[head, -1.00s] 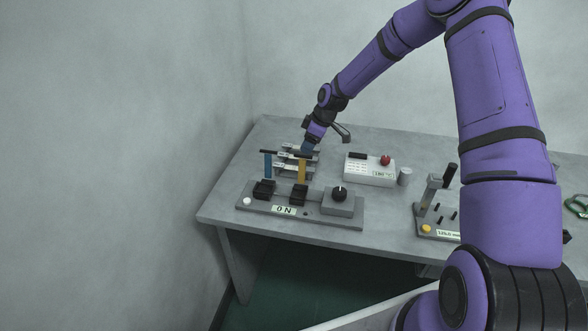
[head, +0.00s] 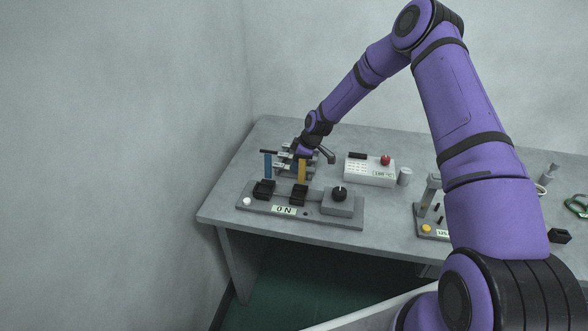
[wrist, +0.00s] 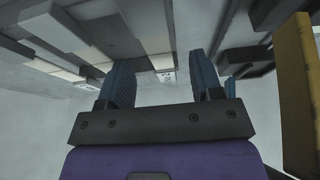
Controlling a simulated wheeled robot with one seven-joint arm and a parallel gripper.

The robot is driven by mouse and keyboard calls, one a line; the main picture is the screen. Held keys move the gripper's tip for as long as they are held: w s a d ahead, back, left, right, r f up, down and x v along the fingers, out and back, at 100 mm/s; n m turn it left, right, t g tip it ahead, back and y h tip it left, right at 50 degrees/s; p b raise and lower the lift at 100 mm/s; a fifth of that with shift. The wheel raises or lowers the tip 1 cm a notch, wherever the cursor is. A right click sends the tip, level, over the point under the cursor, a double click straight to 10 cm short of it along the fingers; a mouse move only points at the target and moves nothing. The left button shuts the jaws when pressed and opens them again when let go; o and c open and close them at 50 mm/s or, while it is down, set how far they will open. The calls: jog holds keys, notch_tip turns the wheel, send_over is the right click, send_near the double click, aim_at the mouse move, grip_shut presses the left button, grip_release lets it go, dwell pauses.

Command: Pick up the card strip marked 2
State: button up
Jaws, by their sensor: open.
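My gripper (wrist: 163,64) is open in the wrist view, with its two blue fingers apart. A pale card strip (wrist: 166,77) shows between the fingertips, its end bearing a small dark mark too small to read surely. I cannot tell whether it touches a finger. Other pale strips (wrist: 86,87) lie to the left, by grey rack parts (wrist: 150,18). In the head view, the rack (head: 284,168) stands at the table's left, behind the blue and yellow posts. My wrist is over it; the fingertips are hidden there.
The yellow post (head: 302,171) stands close to my gripper and shows at the right in the wrist view (wrist: 298,95). A white box with a red button (head: 370,170) stands right.

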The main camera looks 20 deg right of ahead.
jog(key=shift+w+a+f, duration=0.15)
jog(key=shift+a+f, duration=0.05)
jog(key=shift+f, duration=0.45)
jog(key=c, duration=1)
